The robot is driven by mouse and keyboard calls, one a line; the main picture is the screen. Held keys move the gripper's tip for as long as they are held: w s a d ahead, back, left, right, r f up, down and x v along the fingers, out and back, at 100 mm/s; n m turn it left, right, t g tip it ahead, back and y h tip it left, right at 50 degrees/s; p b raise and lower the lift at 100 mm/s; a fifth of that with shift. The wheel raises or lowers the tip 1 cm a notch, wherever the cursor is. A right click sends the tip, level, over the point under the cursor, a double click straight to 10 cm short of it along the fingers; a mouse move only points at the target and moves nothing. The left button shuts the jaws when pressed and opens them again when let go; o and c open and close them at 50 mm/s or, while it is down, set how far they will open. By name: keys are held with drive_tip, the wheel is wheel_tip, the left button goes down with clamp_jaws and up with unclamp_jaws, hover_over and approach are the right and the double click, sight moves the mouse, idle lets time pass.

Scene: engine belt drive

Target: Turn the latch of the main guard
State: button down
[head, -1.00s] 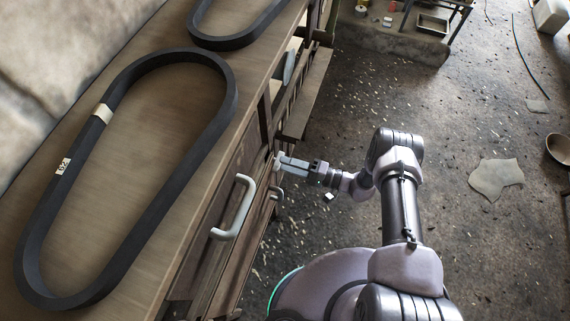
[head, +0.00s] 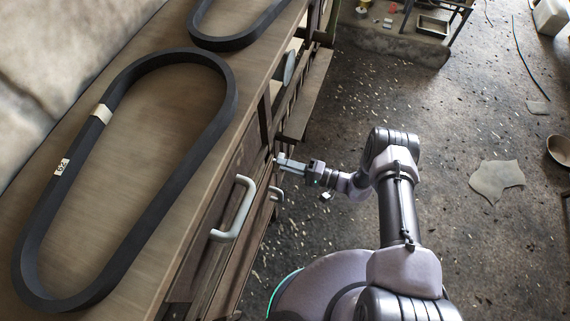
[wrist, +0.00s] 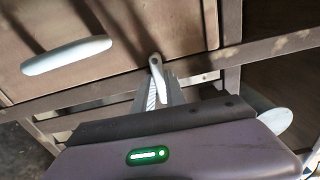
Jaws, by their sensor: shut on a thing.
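The latch (wrist: 156,64) is a small pale lever with a round pivot end, on the frame beside the brown guard panel (wrist: 120,50) in the wrist view. My gripper (wrist: 158,92) is shut on the latch's lower part, with one finger on each side of it. The pivot end shows above the fingertips. In the head view my gripper (head: 279,160) reaches the front of the cabinet from the right, and the latch is mostly hidden by the fingers. A pale bar handle (head: 236,208) is on the guard; it also shows in the wrist view (wrist: 67,56).
A dark belt loop (head: 225,105) with pale tags lies on the wooden top (head: 150,120); part of another (head: 235,38) lies behind it. A pale rounded piece (wrist: 273,124) is right of my gripper. The speckled floor (head: 440,120) right of the cabinet is mostly open.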

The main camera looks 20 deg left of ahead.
drive_tip(key=shift+m+b, duration=3.3)
drive_tip(key=shift+m, duration=5.4)
drive_tip(key=c, duration=1.4)
unclamp_jaws()
drive_tip(key=d+p, duration=0.1)
drive_tip(key=d, duration=0.4)
drive_tip(key=s+d+p, duration=0.1)
drive_tip(key=d, duration=0.5)
drive_tip(key=d+p, duration=0.1)
drive_tip(key=d, duration=0.5)
drive_tip(key=shift+s+d+p, duration=0.2)
drive_tip(key=shift+d+p, duration=0.05)
drive_tip(key=shift+p, duration=0.1)
